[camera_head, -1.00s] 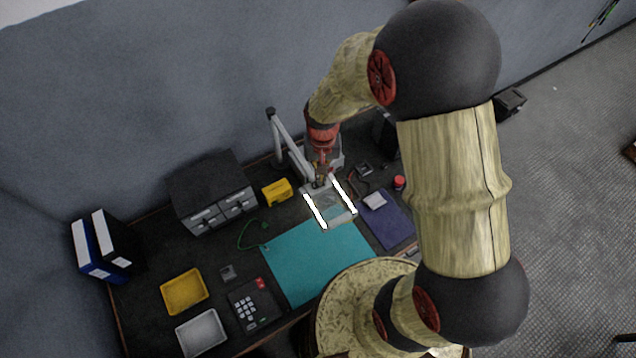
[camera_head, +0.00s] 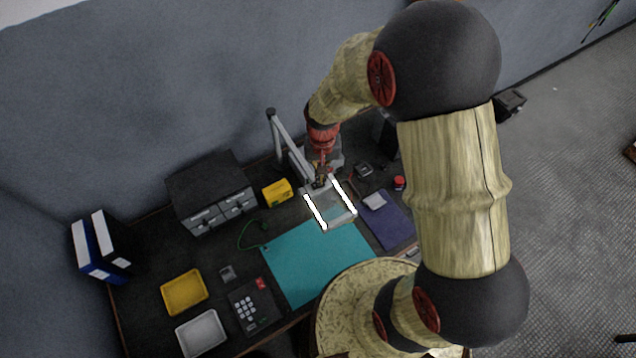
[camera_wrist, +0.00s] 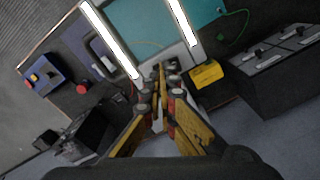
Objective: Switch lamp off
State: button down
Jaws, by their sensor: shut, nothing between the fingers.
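The lamp (camera_head: 340,219) has a rectangular head with two bright white tubes and a jointed grey arm (camera_head: 285,138) at the back of the desk. Both tubes are lit. The lamp head (camera_wrist: 157,57) fills the upper middle of the wrist view. My gripper (camera_head: 321,182) is at the rear end of the lamp head. In the wrist view my gripper (camera_wrist: 160,72) has its fingers together at that rear edge, with nothing between them. Whether the tips touch the lamp, and any switch under them, I cannot tell.
A teal mat (camera_head: 310,265) lies in front of the lamp. A yellow box (camera_head: 277,192) and grey drawers (camera_head: 212,205) stand to its left. A blue folder (camera_head: 388,220) and a red-topped item (camera_head: 399,182) are to its right. A wall is close behind.

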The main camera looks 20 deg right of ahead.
jog(key=shift+f+b, duration=0.75)
jog(key=shift+f, duration=0.3)
dwell(0.7)
jog(key=shift+r+p, duration=2.3)
jog(key=shift+r, duration=1.25)
jog(key=shift+s, duration=0.1)
